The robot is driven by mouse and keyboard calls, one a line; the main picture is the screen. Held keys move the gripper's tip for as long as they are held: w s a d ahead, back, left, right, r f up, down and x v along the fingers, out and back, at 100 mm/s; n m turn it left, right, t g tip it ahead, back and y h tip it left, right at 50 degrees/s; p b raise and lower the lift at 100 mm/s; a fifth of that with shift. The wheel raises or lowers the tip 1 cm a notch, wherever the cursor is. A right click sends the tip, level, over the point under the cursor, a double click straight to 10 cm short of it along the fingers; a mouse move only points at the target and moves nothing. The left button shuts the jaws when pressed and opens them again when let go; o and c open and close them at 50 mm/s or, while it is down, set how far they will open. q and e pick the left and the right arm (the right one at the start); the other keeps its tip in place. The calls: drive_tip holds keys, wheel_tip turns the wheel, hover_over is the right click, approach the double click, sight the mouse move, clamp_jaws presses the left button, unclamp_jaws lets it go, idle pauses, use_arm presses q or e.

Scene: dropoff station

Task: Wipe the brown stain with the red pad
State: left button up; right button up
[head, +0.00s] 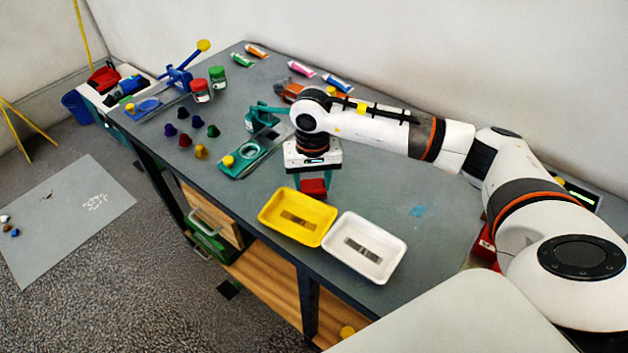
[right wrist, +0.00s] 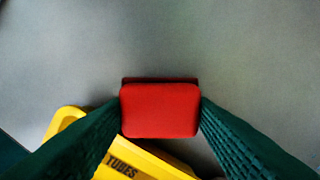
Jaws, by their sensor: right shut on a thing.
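The red pad (head: 313,187) is between the teal fingers of my right gripper (head: 313,182), just behind the yellow tray. In the right wrist view the red pad (right wrist: 160,110) fills the gap between the dark green fingers of my right gripper (right wrist: 161,106), which is shut on it. I cannot tell whether the pad touches the table (head: 360,195). I see no brown stain; my right gripper and arm hide part of the tabletop. My left gripper is not in view.
A yellow tray (head: 270,207) and a white tray (head: 396,249) stand at the front edge, close to the pad. A green device (head: 235,170) stands to the left of my gripper. Bare tabletop lies to the right.

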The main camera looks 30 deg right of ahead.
drive_tip(key=shift+w+d+f+b, duration=0.1)
drive_tip(key=shift+w+d+b, duration=0.15)
drive_tip(key=shift+d, duration=0.25)
drive_tip(key=shift+w+d+f+b, duration=0.1)
drive_tip(key=shift+d+b, duration=0.25)
drive_tip(key=shift+d, duration=0.15)
drive_tip(key=shift+w+d+b, duration=0.2)
drive_tip(key=shift+d+b, duration=0.1)
drive_tip(key=shift+d, duration=0.2)
drive_tip(key=shift+w+d+b, duration=0.3)
drive_tip(key=shift+d+b, duration=0.05)
drive_tip(key=shift+d, duration=0.3)
drive_tip(key=shift+w+d+b, duration=0.25)
drive_tip(key=shift+d+b, duration=0.05)
drive_tip(key=shift+d, duration=0.35)
drive_tip(key=shift+w+d+r, duration=0.2)
drive_tip(key=shift+w+d, duration=0.1)
drive_tip(key=shift+d, duration=0.4)
wheel_tip(320, 180, up, 6)
drive_tip(key=p, duration=0.3)
drive_tip(key=shift+r+p, duration=0.7)
drive_tip(key=shift+r, duration=0.85)
